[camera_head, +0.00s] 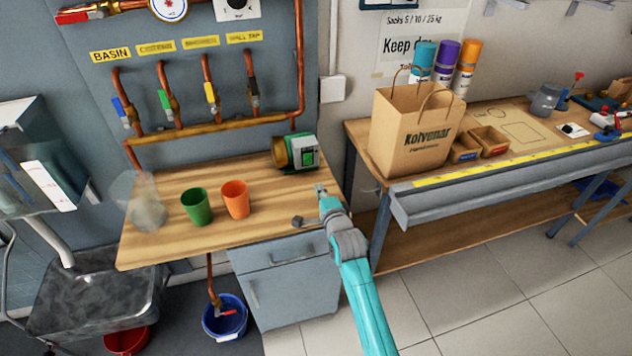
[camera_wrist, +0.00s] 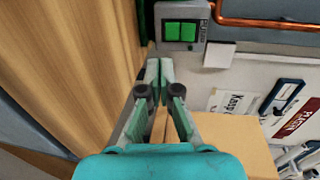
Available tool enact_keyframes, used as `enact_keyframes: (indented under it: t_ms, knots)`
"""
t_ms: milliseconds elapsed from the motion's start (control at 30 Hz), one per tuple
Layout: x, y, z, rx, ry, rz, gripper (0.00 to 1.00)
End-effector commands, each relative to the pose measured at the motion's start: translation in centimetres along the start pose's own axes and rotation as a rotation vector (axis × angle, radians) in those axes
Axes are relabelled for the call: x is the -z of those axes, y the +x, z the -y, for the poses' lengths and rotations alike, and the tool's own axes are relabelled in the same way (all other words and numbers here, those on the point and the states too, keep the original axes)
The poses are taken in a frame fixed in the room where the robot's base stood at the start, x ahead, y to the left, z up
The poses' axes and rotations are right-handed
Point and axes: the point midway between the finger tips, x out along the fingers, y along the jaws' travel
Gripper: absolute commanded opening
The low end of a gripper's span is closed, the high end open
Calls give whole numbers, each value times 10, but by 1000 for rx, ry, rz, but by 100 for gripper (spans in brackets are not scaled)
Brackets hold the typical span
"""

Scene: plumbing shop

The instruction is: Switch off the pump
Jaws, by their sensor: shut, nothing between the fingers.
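The pump (camera_head: 293,153), with a brass-coloured end and a dark green body, sits at the back right of the wooden counter. Its grey switch box faces right-front and carries a green panel. In the wrist view the switch box (camera_wrist: 181,45) is at the top, with two green buttons side by side and lettering along its right edge. My gripper (camera_head: 320,189) is just in front of the pump, near the counter's right edge. In the wrist view my gripper (camera_wrist: 160,68) is shut and empty, its tips just below the switch box and apparently apart from it.
A green cup (camera_head: 197,208), an orange cup (camera_head: 235,200) and a clear container (camera_head: 146,205) stand left on the counter. Copper pipes with coloured valve handles run on the wall behind. A paper bag (camera_head: 405,140) stands on the workbench at right, across a gap.

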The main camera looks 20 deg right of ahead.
Motion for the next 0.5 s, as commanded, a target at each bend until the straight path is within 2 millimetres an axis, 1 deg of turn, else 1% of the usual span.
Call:
enact_keyframes:
  t_ms: [33,200,300,500]
  knots:
    - [0,-8,-2,0,0,0,0]
    - [0,-26,-5,0,0,0,0]
    - [0,-31,-5,0,0,0,0]
    - [0,-33,-5,0,0,0,0]
